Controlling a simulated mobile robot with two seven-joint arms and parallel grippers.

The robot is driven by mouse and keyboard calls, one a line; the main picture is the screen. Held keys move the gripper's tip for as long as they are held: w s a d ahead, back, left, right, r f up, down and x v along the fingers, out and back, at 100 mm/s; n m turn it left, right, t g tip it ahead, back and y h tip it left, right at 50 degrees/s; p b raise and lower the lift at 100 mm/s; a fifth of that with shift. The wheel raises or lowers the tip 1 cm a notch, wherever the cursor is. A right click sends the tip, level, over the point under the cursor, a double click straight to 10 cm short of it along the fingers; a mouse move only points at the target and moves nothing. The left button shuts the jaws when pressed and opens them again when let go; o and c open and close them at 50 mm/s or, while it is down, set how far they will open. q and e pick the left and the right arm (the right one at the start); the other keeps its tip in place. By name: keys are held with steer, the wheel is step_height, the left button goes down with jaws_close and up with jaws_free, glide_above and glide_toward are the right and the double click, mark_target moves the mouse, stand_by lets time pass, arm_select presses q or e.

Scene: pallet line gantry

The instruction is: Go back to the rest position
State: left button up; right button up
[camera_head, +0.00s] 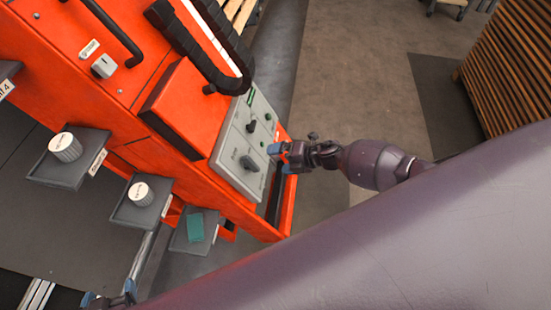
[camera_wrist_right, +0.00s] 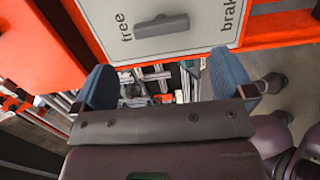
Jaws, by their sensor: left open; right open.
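My right gripper (camera_head: 279,157) is in front of the grey control panel (camera_head: 243,148) on the orange machine. In the right wrist view the blue fingers of this gripper (camera_wrist_right: 165,84) are wide apart with nothing between them. The panel (camera_wrist_right: 200,40) lies just beyond them there, with a grey lever (camera_wrist_right: 161,25) between the words "free" and "brak…". I cannot tell a small gap from light contact with the panel. My left gripper (camera_head: 112,299) shows only in part at the bottom edge of the head view, open, below the small shelves.
The orange machine (camera_head: 195,110) fills the left side. Small grey shelves carry white round knobs or pots (camera_head: 65,147) and a teal block (camera_head: 195,227). A dark hose (camera_head: 205,45) hangs above the panel. Stacked wooden pallets (camera_head: 510,60) stand at upper right. Floor between is clear.

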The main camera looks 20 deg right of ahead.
stand_by(0.5)
steer(key=w+a+r+m+t+h, duration=0.1)
steer(key=w+a+r+m+t, duration=0.15)
steer(key=r+m, duration=0.25)
steer(key=w+a+r+m+t+h, duration=0.1)
steer(key=r+m+t, duration=0.2)
steer(key=r+m, duration=0.25)
steer(key=s+d+f+m+h, duration=0.1)
steer(key=s+d+m+h, duration=0.1)
steer(key=s+m, duration=0.3)
steer(key=s+d+f+m+g+h, duration=0.1)
steer(key=s+d+f+m+h, duration=0.1)
steer(key=s+m, duration=0.4)
steer(key=s+d+f+m+h, duration=0.1)
steer(key=s+m, duration=0.5)
steer(key=s, duration=0.7)
steer(key=d+h, duration=0.1)
steer(key=h, duration=0.1)
steer(key=shift+s+d+f+g+h, duration=0.2)
steer(key=shift+d+f+g+h, duration=0.1)
steer(key=shift+d+g, duration=0.1)
